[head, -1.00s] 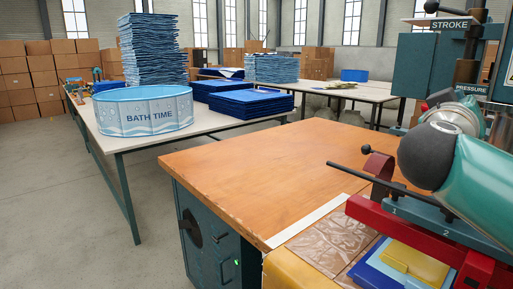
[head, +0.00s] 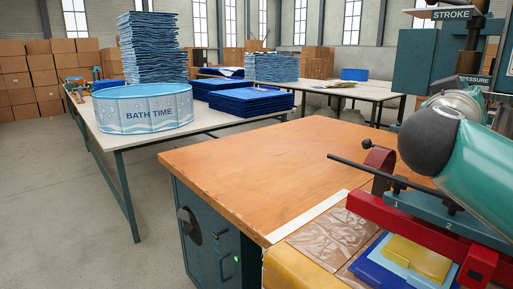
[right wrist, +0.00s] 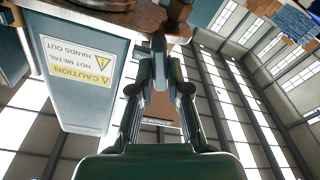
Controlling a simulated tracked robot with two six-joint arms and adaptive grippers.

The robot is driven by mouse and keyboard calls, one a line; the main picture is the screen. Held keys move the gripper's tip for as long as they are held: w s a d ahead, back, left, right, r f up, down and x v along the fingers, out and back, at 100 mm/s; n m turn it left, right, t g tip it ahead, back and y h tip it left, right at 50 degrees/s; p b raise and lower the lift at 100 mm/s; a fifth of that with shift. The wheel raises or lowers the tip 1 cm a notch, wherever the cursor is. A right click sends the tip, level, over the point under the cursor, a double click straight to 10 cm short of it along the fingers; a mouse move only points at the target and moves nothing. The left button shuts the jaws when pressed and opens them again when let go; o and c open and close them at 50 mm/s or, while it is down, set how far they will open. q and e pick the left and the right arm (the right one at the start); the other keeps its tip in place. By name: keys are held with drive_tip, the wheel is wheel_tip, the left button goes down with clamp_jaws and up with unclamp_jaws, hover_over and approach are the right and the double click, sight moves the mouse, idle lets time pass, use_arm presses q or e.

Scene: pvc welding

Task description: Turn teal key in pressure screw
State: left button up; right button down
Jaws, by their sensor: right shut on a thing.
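My right arm crosses the right side of the head view, its grey joint in front of the press. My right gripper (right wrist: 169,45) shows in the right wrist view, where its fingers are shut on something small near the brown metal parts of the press. In the head view the pressure label (head: 474,79) is partly covered by my arm, and the pressure screw cannot be clearly made out. My left gripper is not in view.
A red clamp frame (head: 392,215) with a black-knobbed lever (head: 368,169) stands below my right arm. The wooden tabletop (head: 270,170) is clear. A caution-labelled teal cabinet (right wrist: 85,85) is beside the gripper.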

drive_tip(key=shift+s+d+r+m+b, duration=0.1)
drive_tip(key=shift+d+m+b, duration=0.05)
drive_tip(key=shift+m+b, duration=1.3)
drive_tip(key=shift+m+h+b, duration=0.3)
drive_tip(key=shift+m+b, duration=0.4)
drive_tip(key=shift+m, duration=0.25)
drive_tip(key=shift+m+g, duration=0.3)
drive_tip(key=c, duration=1.1)
unclamp_jaws()
drive_tip(key=shift+o, duration=0.2)
